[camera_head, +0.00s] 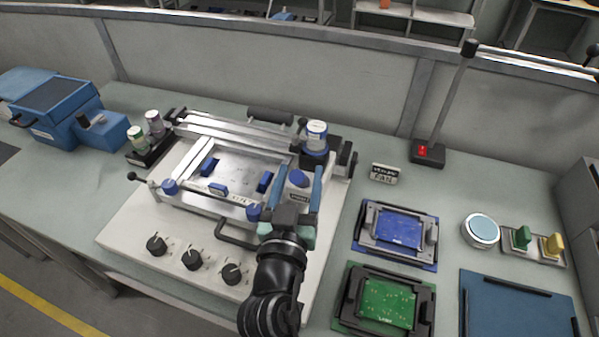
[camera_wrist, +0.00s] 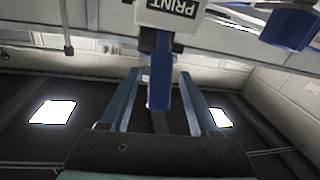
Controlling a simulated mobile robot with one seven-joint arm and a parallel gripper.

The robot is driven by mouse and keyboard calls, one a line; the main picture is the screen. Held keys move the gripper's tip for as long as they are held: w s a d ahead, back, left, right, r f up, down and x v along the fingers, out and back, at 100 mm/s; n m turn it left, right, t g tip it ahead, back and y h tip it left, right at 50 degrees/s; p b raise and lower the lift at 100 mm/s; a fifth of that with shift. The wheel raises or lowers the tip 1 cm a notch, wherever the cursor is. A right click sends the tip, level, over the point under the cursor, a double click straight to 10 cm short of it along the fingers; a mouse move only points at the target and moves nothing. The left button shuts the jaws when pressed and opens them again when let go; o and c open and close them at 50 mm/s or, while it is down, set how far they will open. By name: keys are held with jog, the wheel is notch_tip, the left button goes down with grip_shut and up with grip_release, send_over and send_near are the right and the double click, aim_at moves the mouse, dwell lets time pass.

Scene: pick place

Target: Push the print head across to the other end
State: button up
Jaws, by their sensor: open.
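The print head is at the right end of the screen printer's rails. Its white block marked PRINT (camera_wrist: 172,12) shows in the wrist view, with a blue handle (camera_wrist: 160,82) on it. In the head view a blue knob (camera_head: 298,178) of it shows between my fingers. My gripper (camera_head: 300,184) is open over the printer's right side. In the wrist view my gripper (camera_wrist: 160,90) has one finger on each side of the blue handle, with gaps visible. Whether it touches the handle is unclear. The printer's frame (camera_head: 215,128) stretches to the left.
Three black knobs (camera_head: 191,259) line the printer's front. A white-blue jar (camera_head: 317,136) stands at its right rear. A blue board (camera_head: 400,230) and a green board (camera_head: 386,303) in holders lie to the right. Bottles (camera_head: 155,124) stand at the left.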

jog(key=shift+w, duration=0.1)
grip_shut()
dwell(0.3)
dwell(1.1)
